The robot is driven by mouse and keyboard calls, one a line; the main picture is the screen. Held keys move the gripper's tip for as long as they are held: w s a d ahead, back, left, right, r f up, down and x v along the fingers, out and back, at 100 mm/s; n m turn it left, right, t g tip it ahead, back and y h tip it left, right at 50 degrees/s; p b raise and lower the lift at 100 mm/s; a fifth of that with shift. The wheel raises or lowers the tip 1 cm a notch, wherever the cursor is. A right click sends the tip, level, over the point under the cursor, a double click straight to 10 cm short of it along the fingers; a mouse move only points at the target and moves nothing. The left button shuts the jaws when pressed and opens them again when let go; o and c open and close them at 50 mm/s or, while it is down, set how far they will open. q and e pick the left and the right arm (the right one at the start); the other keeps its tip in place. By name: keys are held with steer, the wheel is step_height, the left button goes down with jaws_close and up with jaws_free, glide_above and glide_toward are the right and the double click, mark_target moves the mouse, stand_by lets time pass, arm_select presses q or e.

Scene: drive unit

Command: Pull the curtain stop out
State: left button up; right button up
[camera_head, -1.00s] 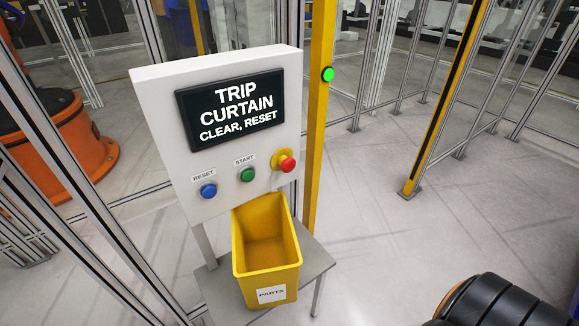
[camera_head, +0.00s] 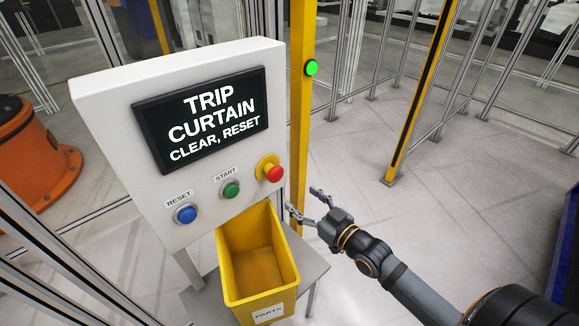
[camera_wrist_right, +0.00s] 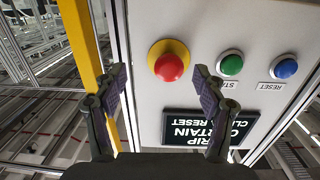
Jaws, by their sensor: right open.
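The red mushroom stop button (camera_head: 275,173) on its yellow collar sits at the lower right of the white control panel (camera_head: 95,105). In the right wrist view the red stop button (camera_wrist_right: 169,67) is ahead, beyond the fingertips and between their lines. My right gripper (camera_head: 303,203) is open and empty, just right of and below the button, apart from it. In the wrist view its two fingers (camera_wrist_right: 158,84) are spread wide. My left gripper is not in view.
The green START (camera_head: 231,190) and blue RESET (camera_head: 186,214) buttons are left of the stop. The screen (camera_head: 200,115) reads "TRIP CURTAIN CLEAR, RESET". A yellow parts bin (camera_head: 282,296) stands below. A yellow post (camera_head: 298,120) with a green light (camera_head: 311,68) rises behind the panel.

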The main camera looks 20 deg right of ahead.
mark_target(279, 176)
steer(key=shift+y, duration=0.4)
steer(key=w+a+r+b, duration=0.1)
steer(key=w, duration=0.1)
steer(key=w+a+r+b, duration=0.1)
steer(key=w, duration=0.2)
steer(key=w+a+r+b, duration=0.1)
steer(key=w+a+b, duration=0.1)
steer(key=w, duration=0.1)
steer(key=shift+a+r, duration=0.1)
steer(key=shift+r, duration=0.05)
steer(key=shift+w+a, duration=0.25)
steer(key=shift+w, duration=0.4)
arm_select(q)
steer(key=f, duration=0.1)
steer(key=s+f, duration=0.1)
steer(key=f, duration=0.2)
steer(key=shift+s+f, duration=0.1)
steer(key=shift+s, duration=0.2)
